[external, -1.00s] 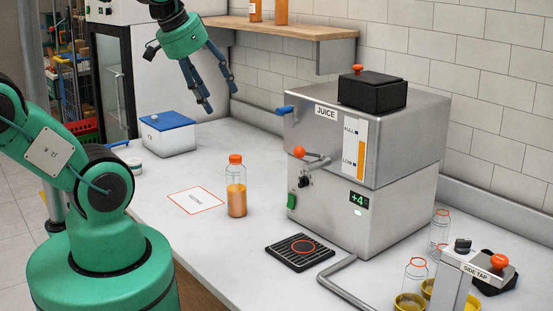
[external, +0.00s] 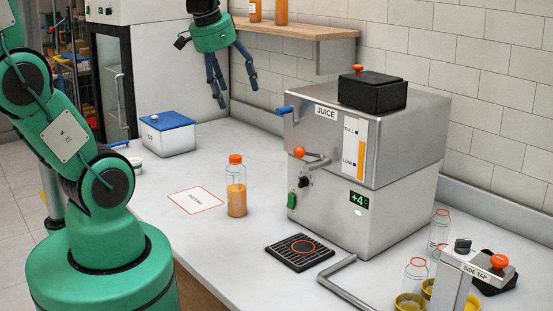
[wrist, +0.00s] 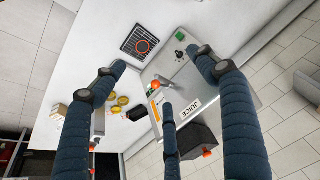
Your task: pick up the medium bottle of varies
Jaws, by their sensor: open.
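A clear bottle of orange juice with an orange cap (external: 237,199) stands upright on the white counter, left of the steel juicer. I cannot make it out in the wrist view. My gripper (external: 236,97) hangs high above the back of the counter, well above and apart from this bottle. Its dark blue fingers are spread with nothing between them, and they also show spread in the wrist view (wrist: 158,72). Other juice bottles (external: 281,11) stand on the wooden shelf, cut off by the frame top. Clear, empty-looking bottles (external: 415,273) stand at the lower right.
The juicer (external: 345,205) stands right of the bottle, with a black drip tray (external: 285,262) in front. A red-edged card (external: 193,203) lies left of the bottle. A blue-lidded box (external: 168,140) is farther back. The wooden shelf (external: 320,30) is near my gripper.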

